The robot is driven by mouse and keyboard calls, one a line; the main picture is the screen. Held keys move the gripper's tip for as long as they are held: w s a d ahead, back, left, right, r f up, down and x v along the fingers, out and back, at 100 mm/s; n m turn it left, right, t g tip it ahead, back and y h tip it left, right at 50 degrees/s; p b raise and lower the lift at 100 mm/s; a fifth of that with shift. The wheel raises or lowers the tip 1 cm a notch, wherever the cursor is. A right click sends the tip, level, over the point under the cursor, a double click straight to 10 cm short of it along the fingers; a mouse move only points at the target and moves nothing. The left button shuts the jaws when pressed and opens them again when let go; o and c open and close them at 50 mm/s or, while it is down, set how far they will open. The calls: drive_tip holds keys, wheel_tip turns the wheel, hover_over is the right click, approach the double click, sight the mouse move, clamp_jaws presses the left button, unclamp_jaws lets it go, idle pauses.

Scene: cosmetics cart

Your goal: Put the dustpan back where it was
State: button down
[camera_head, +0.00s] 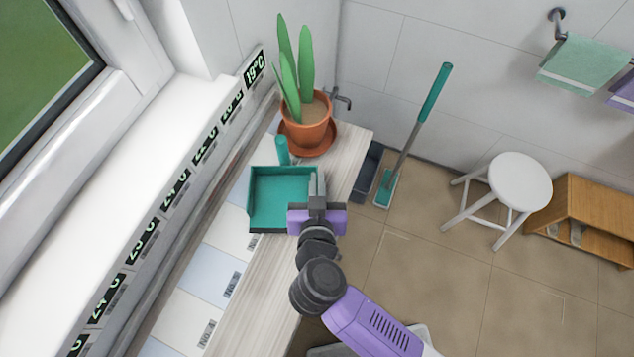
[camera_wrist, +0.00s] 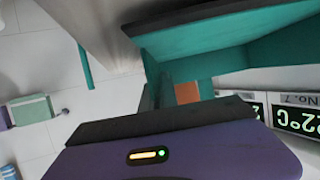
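The teal dustpan (camera_head: 283,198) is over the far part of the counter, its short handle (camera_head: 282,150) pointing toward the plant. My gripper (camera_head: 317,184) is at the dustpan's right side wall, and its fingers look closed on that wall. In the wrist view the dustpan (camera_wrist: 205,42) fills the upper middle, close to the fingers. The fingertips are partly hidden there, and I cannot tell whether the dustpan touches the counter below.
A potted plant (camera_head: 306,125) on a saucer stands beyond the dustpan. Numbered pale and blue pads (camera_head: 188,309) line the counter (camera_head: 262,300), with temperature displays (camera_head: 175,187) along the wall. A teal broom (camera_head: 408,140), dark bin (camera_head: 368,172) and white stool (camera_head: 520,182) stand to the right.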

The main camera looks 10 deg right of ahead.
drive_tip(key=shift+f, duration=0.35)
drive_tip(key=c, duration=1.6)
unclamp_jaws()
drive_tip(key=shift+f, duration=0.1)
drive_tip(key=shift+c, duration=0.2)
drive_tip(key=shift+s+r, duration=0.2)
drive_tip(key=v, duration=1.1)
drive_tip(key=shift+s+a+r, duration=0.1)
drive_tip(key=shift+s+r, duration=0.05)
drive_tip(key=shift+s, duration=0.1)
